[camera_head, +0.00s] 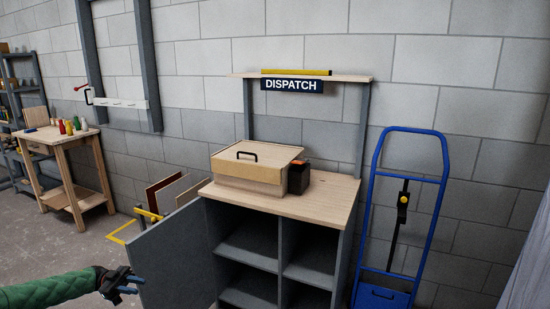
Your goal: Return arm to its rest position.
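My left arm, in a green quilted sleeve, comes in at the lower left of the head view. Its dark gripper (133,285) with bluish fingers is low in front of the cabinet's open grey door. The two fingers look apart, with nothing between them. My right gripper is not in view. A yellow batten (297,72) lies on the narrow shelf above the DISPATCH sign (292,85). A wooden box (250,172) with a black handle on its closed lid stands on the cabinet top.
The grey cabinet (345,192) has open compartments, and its door (178,258) stands open to the left. A small black and orange item (299,177) is beside the box. A blue hand truck (373,215) stands at right. A wooden workbench (57,143) with coloured bottles is at left.

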